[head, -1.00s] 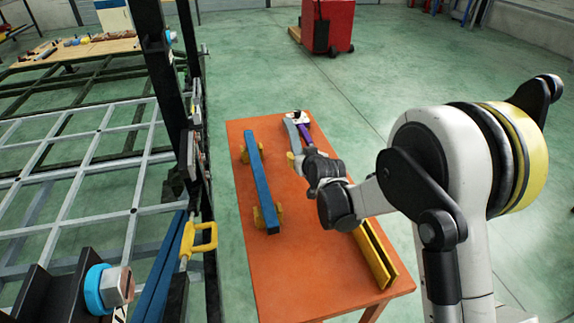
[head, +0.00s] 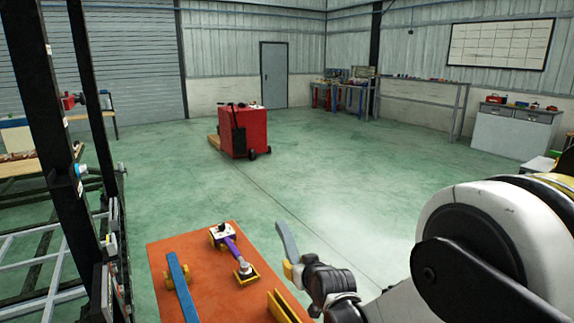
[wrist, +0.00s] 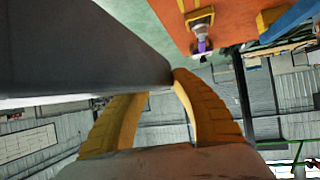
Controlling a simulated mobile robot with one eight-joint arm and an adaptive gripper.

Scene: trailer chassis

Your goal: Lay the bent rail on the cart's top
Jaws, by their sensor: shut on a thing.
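The bent rail (head: 287,241) is a grey bar with a bend. My gripper (head: 291,268) has yellow fingers shut on its lower end and holds it raised, tilted upward, past the right side of the orange table. In the wrist view the rail (wrist: 85,45) fills the upper left as a large dark grey shape, between the yellow fingers (wrist: 165,90). A red wheeled unit (head: 245,130), which looks like the cart, stands on the floor well beyond the table. Its top carries a dark handle and small parts.
The orange table (head: 205,262) holds a blue bar (head: 182,287), a purple part (head: 234,250) and yellow blocks. A black frame (head: 45,110) stands on the left. The green floor (head: 340,210) between table and cart is clear. Benches line the far right wall.

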